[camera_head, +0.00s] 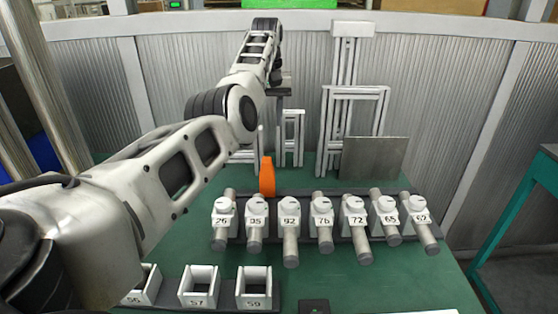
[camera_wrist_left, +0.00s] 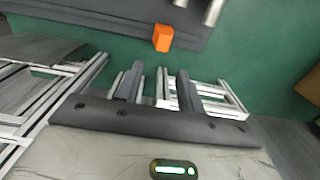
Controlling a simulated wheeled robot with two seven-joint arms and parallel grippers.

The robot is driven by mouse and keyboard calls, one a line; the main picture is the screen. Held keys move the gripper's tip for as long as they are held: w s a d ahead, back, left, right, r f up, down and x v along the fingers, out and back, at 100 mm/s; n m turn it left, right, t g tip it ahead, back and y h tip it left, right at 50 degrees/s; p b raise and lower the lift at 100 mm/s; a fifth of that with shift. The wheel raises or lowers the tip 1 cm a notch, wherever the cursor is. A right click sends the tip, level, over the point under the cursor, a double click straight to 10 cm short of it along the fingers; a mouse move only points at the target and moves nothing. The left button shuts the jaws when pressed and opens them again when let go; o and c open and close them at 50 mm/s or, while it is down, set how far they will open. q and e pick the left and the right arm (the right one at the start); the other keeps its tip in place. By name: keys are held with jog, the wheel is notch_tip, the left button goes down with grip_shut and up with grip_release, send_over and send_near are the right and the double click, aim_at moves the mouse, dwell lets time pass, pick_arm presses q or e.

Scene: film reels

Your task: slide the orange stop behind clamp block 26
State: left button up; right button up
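My left gripper (camera_head: 281,86) is raised well behind the rack, near the white frames. In the left wrist view its two dark fingers (camera_wrist_left: 160,72) are apart with nothing between them. My right gripper is not in view.
Several more clamp blocks, from 35 (camera_head: 256,211) to 62 (camera_head: 418,215), fill the rack (camera_head: 338,236). White frames (camera_head: 352,110) and a grey plate (camera_head: 374,159) stand behind it. Open white holders (camera_head: 254,287) are at the front. Green table between is clear.

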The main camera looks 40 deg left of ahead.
aim_at(266, 160)
pick_arm(q)
jog(key=f, duration=1)
jog(key=s+f+b, duration=0.1)
jog(key=f, duration=0.4)
jog(key=shift+r, duration=0.1)
grip_shut()
